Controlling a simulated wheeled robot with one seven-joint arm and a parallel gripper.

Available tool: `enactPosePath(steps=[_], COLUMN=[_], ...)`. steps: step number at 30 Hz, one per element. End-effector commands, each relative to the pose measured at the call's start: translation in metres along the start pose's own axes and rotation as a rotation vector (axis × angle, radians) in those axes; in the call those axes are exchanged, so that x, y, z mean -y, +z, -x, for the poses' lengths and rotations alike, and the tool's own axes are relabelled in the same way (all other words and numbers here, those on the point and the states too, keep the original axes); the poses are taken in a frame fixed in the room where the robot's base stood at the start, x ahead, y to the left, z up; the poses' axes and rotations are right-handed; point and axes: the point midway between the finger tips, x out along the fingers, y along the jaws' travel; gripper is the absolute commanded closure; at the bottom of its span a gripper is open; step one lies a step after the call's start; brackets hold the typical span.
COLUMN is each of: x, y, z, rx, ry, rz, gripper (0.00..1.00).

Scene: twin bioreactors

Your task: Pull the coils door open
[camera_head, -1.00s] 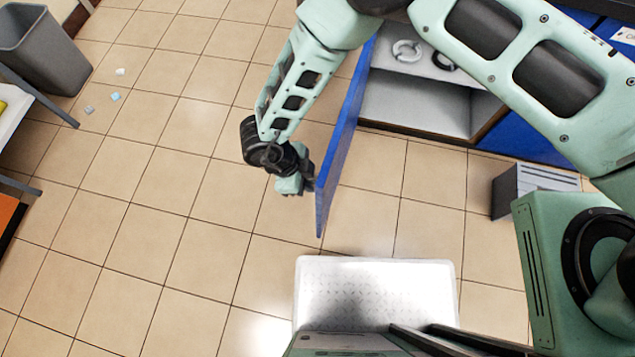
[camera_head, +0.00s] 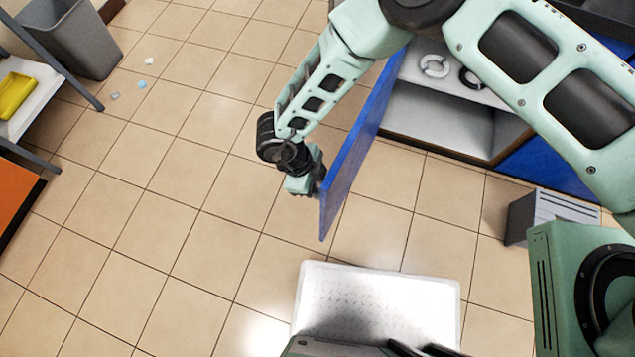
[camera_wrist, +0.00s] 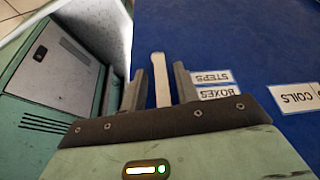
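The blue coils door (camera_head: 352,150) stands swung out from the cabinet and is seen nearly edge-on in the head view. Its blue face fills much of the wrist view (camera_wrist: 245,35), with a COILS label (camera_wrist: 295,97) at the right, upside down. My gripper (camera_head: 308,184) is at the door's free edge, on its left side. The exact contact is hard to see.
The open cabinet (camera_head: 430,115) has a white ring (camera_head: 434,66) and a dark ring (camera_head: 470,79) on its shelf. A grey box (camera_head: 550,215) stands on the floor at right. A bin (camera_head: 75,40) and a table (camera_head: 40,100) are at left.

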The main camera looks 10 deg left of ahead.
Motion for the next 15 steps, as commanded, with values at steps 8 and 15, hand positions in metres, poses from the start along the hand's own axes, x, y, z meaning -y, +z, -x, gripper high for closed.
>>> enactPosePath(steps=[8,15], x=[0.001,0.0], y=[0.001,0.001], z=[0.043,0.1], rx=[0.004,0.005], ry=[-0.002,-0.001], rz=[0.0,-0.001], gripper=[0.69,0.69])
